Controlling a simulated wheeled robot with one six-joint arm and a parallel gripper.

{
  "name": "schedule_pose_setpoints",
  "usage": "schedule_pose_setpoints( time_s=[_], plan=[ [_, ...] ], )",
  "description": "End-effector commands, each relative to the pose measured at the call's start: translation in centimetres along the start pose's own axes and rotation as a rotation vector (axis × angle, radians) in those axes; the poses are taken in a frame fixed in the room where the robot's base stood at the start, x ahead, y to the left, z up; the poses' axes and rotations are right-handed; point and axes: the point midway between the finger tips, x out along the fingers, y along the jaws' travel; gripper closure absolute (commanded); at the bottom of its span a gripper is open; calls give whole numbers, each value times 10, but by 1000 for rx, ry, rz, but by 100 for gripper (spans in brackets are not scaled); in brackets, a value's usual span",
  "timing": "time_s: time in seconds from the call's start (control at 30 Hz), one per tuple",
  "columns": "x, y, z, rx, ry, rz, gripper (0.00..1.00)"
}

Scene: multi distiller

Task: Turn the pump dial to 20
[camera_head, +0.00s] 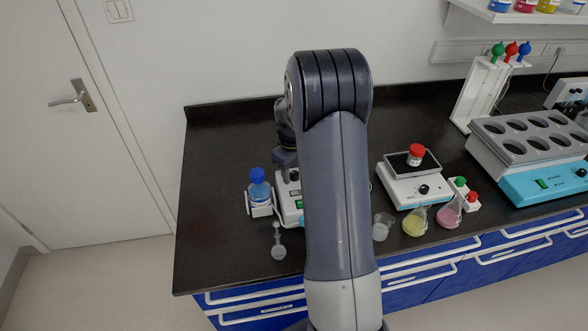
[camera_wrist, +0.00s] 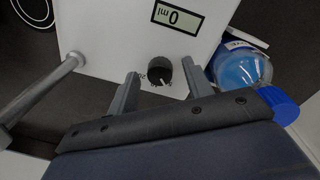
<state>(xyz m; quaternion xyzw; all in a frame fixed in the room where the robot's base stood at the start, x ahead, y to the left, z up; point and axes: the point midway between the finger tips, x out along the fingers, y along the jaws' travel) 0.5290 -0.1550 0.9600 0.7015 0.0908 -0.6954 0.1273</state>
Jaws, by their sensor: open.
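The pump is a white box (camera_wrist: 110,35) in the wrist view, with a display (camera_wrist: 177,17) that reads 0 ml, upside down. Its black round dial (camera_wrist: 160,70) sits on the face below the display.
A blue-capped bottle (camera_head: 259,190) stands left of the pump, close to one finger in the wrist view (camera_wrist: 240,70). A metal rod (camera_wrist: 40,90) is on the other side.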

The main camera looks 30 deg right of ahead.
Motion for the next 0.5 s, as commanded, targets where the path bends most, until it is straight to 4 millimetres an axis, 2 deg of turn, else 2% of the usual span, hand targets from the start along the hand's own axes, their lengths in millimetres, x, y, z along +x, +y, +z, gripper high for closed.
schedule_pose_setpoints(
  time_s=[0.17, 0.5],
  plan=[
    [0, 0, 0, 0, 0, 0, 52],
    [0, 0, 0, 0, 0, 0, 79]
  ],
)
